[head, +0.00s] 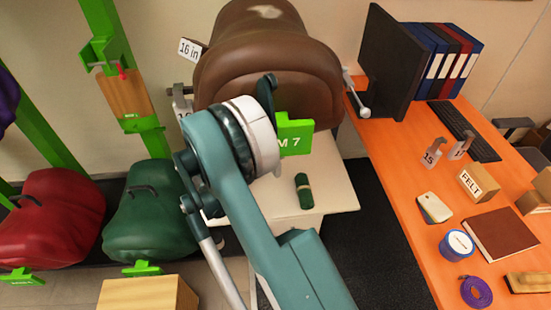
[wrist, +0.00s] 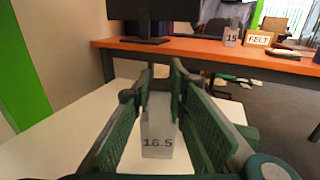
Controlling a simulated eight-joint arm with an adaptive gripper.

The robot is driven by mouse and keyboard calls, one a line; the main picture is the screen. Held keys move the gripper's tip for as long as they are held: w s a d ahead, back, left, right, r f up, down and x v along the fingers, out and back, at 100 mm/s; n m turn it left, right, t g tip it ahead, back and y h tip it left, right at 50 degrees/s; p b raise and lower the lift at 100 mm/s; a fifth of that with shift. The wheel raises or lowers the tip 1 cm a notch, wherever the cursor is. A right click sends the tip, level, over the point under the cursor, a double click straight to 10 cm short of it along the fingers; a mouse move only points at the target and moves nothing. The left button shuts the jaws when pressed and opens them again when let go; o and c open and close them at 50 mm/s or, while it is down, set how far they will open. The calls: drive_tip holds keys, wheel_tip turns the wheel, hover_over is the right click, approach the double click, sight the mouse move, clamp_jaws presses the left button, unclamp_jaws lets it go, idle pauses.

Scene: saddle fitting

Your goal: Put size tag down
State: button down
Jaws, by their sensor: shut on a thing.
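My gripper (wrist: 163,78) shows in the wrist view with its green-padded fingers on both sides of a pale size tag (wrist: 158,125) marked 16.5. It is shut on this tag, above or at a white surface (wrist: 60,145); I cannot tell whether the tag touches it. Tags marked 15 (head: 431,155) and one partly turned (head: 461,147) stand on the orange desk.
The orange desk (head: 400,190) at right carries a monitor (head: 390,65), a keyboard (head: 463,130) and a FELT block (head: 478,183). Red (head: 50,215) and green (head: 148,220) saddles are at left.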

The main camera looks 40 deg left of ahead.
drive_tip(key=shift+f+b, duration=0.45)
drive_tip(key=shift+f, duration=1.35)
drive_tip(key=c, duration=2.3)
unclamp_jaws()
drive_tip(key=shift+f, duration=0.1)
drive_tip(key=shift+o, duration=0.2)
drive_tip(key=shift+s+a, duration=0.15)
drive_tip(key=shift+s, duration=0.15)
drive_tip(key=p+v, duration=0.3)
drive_tip(key=v, duration=0.8)
drive_tip(key=shift+s, duration=0.15)
drive_tip(key=shift+o, duration=0.5)
